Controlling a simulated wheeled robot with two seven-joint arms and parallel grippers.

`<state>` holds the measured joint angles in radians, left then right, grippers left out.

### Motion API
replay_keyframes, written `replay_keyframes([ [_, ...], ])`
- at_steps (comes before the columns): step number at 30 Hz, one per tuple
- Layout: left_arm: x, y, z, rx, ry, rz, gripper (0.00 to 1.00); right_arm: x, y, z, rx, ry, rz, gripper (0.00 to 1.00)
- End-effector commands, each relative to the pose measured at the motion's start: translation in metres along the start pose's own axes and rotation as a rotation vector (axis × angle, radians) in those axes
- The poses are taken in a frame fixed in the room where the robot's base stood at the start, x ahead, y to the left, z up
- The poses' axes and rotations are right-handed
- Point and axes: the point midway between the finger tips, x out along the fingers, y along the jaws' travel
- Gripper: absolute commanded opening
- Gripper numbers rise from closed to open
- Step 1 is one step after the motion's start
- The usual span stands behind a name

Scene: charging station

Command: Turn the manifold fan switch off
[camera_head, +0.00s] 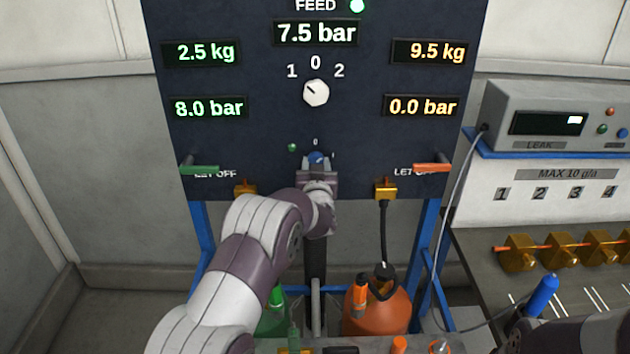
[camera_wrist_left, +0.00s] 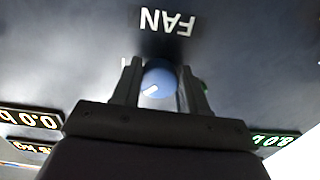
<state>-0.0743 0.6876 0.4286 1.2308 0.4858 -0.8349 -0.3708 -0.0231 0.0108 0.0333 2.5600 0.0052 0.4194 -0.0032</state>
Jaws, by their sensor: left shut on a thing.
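My left gripper (camera_head: 317,168) is shut on the knob, one finger on each side. It partly hides the knob in the head view. A green lamp (camera_head: 292,147) sits left of the knob.
A white selector (camera_head: 316,93) sits above on the panel (camera_head: 250,130). A green lever (camera_head: 200,169) and an orange lever (camera_head: 431,168) stick out at either side. A hose runs from the right brass fitting (camera_head: 386,188) to an orange cylinder (camera_head: 375,312). A leak tester (camera_head: 545,118) stands right.

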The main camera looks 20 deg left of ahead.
Motion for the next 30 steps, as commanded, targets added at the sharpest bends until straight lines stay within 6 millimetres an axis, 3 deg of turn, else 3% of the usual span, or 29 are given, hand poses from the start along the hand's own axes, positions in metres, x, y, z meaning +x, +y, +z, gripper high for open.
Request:
replay_keyframes([
  [1, 0.001, 0.001, 0.001, -0.043, 0.014, 0.001, 0.13, 0.015, 0.0, 0.002, 0.0, 0.0, 0.0, 0.43],
  [15, 0.001, 0.002, -0.002, -0.482, 0.017, 0.002, 0.13, 0.078, 0.0, 0.009, 0.0, 0.0, 0.0, 0.43],
  [30, 0.001, 0.001, -0.007, -0.781, 0.016, 0.003, 0.13, 0.112, 0.0, 0.013, 0.0, 0.0, 0.0, 0.43],
])
